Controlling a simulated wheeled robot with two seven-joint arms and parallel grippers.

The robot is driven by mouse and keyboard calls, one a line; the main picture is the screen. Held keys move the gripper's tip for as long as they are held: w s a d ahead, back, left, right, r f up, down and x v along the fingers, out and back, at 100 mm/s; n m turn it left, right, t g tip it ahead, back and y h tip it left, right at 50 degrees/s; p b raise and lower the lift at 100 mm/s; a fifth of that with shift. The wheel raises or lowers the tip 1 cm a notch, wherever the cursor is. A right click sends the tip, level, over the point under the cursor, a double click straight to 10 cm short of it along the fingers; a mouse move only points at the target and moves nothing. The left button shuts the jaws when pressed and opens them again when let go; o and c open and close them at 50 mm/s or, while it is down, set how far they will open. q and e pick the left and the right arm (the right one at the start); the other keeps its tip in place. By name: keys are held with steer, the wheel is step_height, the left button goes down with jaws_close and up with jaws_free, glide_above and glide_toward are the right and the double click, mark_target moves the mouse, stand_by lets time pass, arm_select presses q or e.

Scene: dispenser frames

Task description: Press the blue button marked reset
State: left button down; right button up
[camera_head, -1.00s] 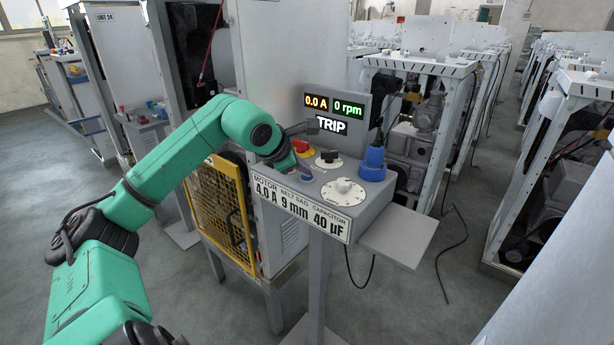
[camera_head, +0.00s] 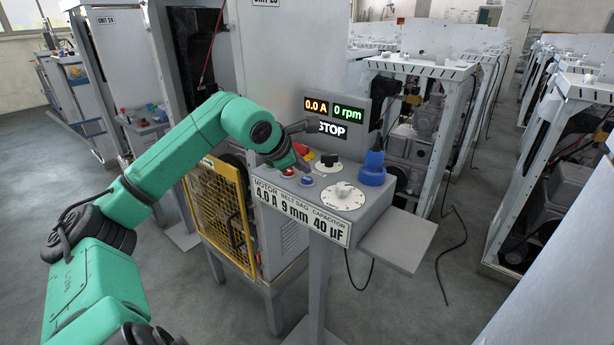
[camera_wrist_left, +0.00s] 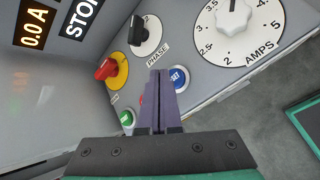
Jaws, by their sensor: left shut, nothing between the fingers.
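The blue reset button (camera_head: 307,181) sits in a pale ring on the sloped top of the grey control box. In the left wrist view the blue button (camera_wrist_left: 179,77) shows just right of the fingertips, its white lettering partly readable. My left gripper (camera_head: 303,166) is shut and empty, its dark purple fingers (camera_wrist_left: 160,75) just behind the button in the head view. The button's face is uncovered there, and the fingers appear clear of it. The display (camera_head: 332,130) reads 0.0 A, 0 rpm and STOP. My right gripper is out of view.
Near the fingers are a red button (camera_head: 289,172), a green button (camera_wrist_left: 127,118), a red knob on yellow (camera_wrist_left: 107,69) and a black phase knob (camera_head: 329,159).

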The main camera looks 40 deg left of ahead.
mark_target(303, 181)
arm_select(q)
step_height(303, 181, up, 5)
steer(key=p, duration=0.4)
stand_by(0.5)
stand_by(0.5)
